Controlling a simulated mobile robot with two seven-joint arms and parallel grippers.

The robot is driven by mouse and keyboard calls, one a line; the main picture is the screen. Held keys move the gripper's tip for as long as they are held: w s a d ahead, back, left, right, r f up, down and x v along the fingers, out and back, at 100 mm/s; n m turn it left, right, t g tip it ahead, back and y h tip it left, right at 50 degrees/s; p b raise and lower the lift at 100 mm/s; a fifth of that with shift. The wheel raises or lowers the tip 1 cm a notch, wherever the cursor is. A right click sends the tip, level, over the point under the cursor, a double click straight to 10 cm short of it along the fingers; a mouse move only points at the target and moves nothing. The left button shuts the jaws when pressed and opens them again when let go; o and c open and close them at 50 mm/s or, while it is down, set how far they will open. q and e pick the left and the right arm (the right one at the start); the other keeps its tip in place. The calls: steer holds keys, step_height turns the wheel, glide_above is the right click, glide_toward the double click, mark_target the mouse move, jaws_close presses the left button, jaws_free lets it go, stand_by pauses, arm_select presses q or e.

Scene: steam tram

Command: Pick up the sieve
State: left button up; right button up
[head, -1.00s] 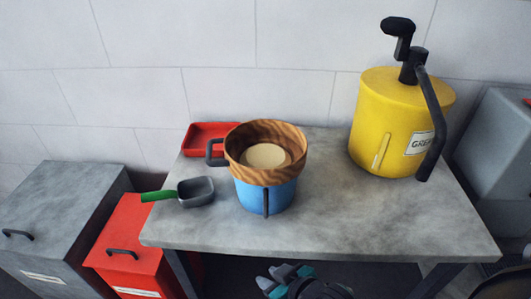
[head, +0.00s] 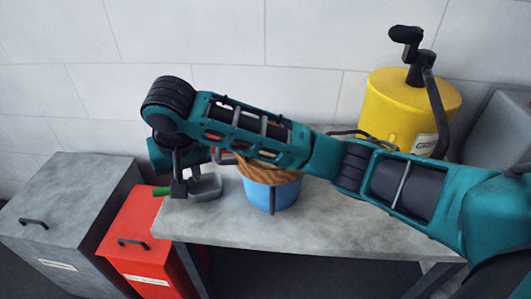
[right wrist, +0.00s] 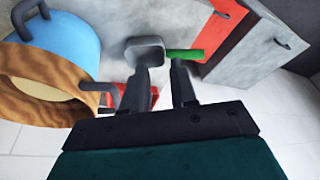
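The sieve, a round wooden ring with a pale inside and a dark side handle, sits on top of the blue pot (head: 285,195). In the head view my right arm hides most of the sieve (head: 245,176). In the right wrist view the sieve (right wrist: 50,108) and pot (right wrist: 65,30) are at the left, with the sieve handle (right wrist: 97,88) pointing toward the fingers. My right gripper (head: 186,188) points down, left of the sieve by the grey scoop (head: 207,187). In the right wrist view its fingers (right wrist: 163,75) are apart and empty. My left gripper is not in view.
The scoop's green handle (right wrist: 185,55) shows beyond the fingers. A red tray (right wrist: 122,95) is partly hidden. A yellow crank canister (head: 400,105) stands at the table's right. A grey box (head: 75,205) and red box (head: 145,235) stand left. The table front (head: 330,235) is clear.

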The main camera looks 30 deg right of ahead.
steer(key=w+d+r+m+h, duration=0.3)
steer(key=d+r, duration=0.2)
steer(key=r, duration=0.4)
glide_above(218, 150)
steer(key=a, duration=0.2)
step_height(218, 150, down, 6)
steer(key=shift+s+d+f+h, duration=0.35)
steer(key=shift+d+f, duration=0.2)
steer(key=shift+f, duration=0.25)
steer(key=x, duration=0.4)
steer(key=shift+s+a+f, duration=0.1)
steer(key=shift+s+f, duration=0.05)
steer(key=shift+f, duration=0.4)
steer(key=shift+c, duration=0.3)
jaws_close()
steer(key=shift+r, duration=0.1)
